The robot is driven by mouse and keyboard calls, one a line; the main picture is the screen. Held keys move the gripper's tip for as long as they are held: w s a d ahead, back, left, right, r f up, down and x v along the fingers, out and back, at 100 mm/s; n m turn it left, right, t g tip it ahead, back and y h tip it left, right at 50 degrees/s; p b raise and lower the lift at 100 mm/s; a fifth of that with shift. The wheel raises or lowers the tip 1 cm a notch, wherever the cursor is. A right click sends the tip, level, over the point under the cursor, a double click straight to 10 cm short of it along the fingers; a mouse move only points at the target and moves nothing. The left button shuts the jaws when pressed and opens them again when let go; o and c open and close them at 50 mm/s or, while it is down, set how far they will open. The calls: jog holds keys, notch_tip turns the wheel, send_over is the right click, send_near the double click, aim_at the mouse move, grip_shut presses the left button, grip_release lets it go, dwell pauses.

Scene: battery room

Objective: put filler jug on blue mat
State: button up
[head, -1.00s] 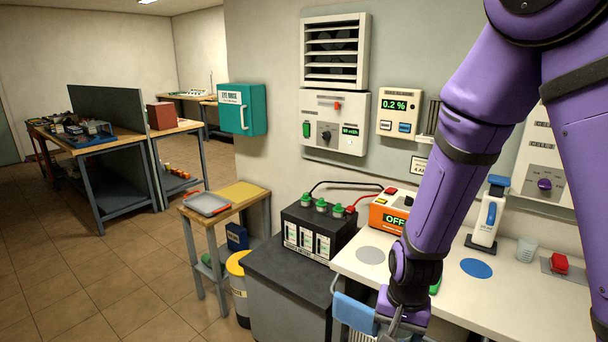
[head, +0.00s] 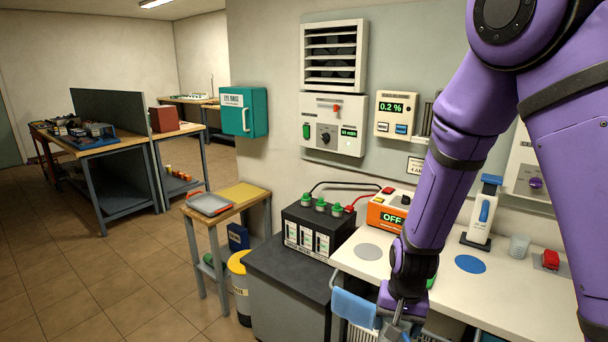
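The filler jug (head: 481,222) is white with a blue handle and stands upright on the white bench, at the back right. The blue mat (head: 470,264) is a flat round disc on the bench just in front of the jug, and nothing stands on it. My gripper (head: 398,330) hangs low at the bench's front edge, left of and nearer than the mat. Its fingertips are partly cut off by the lower edge of the head view, so its opening is unclear. It is apart from the jug.
A grey round mat (head: 368,252), an orange charger (head: 388,212), a clear cup (head: 518,247) and a red block (head: 551,260) are on the bench. A black battery (head: 318,232) stands on the dark cabinet to the left. A blue cloth (head: 354,308) hangs at the bench front.

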jog(key=w+d+f+n, duration=0.1)
jog(key=w+d+f, duration=0.2)
jog(key=w+d, duration=0.2)
jog(key=w+d+f+n, duration=0.2)
jog(key=w+d+f, duration=0.2)
jog(key=w, duration=0.5)
jog(key=shift+d+n, duration=0.3)
jog(key=shift+d, duration=0.6)
jog(key=shift+w, duration=0.1)
